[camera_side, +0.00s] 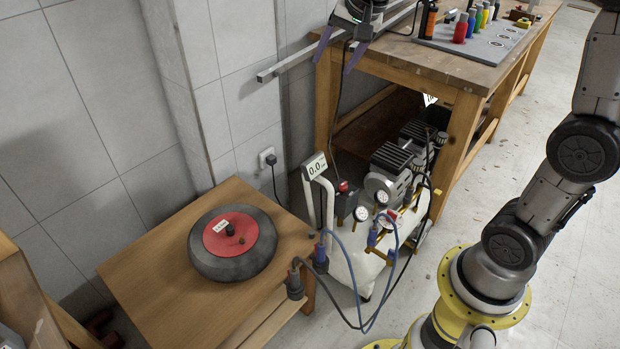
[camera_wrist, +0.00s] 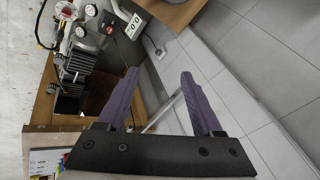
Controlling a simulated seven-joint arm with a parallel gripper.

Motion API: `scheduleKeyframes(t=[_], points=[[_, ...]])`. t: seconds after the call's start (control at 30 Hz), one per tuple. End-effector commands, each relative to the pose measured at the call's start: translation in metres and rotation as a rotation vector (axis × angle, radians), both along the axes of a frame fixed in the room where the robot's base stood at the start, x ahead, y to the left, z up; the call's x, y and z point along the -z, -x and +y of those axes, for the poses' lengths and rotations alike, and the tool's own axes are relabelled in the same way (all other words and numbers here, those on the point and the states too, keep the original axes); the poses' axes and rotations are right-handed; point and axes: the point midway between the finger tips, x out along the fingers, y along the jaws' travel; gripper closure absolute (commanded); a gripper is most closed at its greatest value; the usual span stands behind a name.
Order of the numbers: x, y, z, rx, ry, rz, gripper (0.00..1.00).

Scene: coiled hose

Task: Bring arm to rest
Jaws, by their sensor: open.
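My gripper (camera_side: 340,52) is at the top of the side view, beside the left end of the workbench and close to the tiled wall. Its two purple fingers point down and stand apart with nothing between them. In the wrist view the same gripper (camera_wrist: 160,75) shows its purple fingers spread and empty. My arm runs down the right of the side view, and the link between it and the gripper is out of frame.
A wooden workbench (camera_side: 450,68) holds several coloured bottles. Below stands an air compressor (camera_side: 385,190) with gauges, a display (camera_side: 315,167) and a blue hose (camera_side: 345,250). A black wheel (camera_side: 262,250) with a red hub lies on a low table (camera_side: 145,275). A metal rail (camera_side: 290,65) juts out near my gripper.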

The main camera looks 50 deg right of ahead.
Motion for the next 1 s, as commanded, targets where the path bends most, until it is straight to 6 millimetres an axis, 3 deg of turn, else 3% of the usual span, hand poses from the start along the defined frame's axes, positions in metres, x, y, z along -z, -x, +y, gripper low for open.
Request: scheduleKeyframes(t=[0.1,0.23,0.37,0.53,0.73,1.0], points=[[-0.022,0.052,0.026,-0.124,0.052,-0.041,0.32],[-0.029,0.109,0.047,-0.269,0.117,-0.073,0.32],[-0.019,0.164,0.061,-0.419,0.188,-0.090,0.32],[0.015,0.224,0.070,-0.618,0.286,-0.076,0.32],[0.063,0.259,0.070,-0.827,0.362,0.025,0.32],[0.064,0.260,0.070,-0.924,0.412,0.036,0.32]])
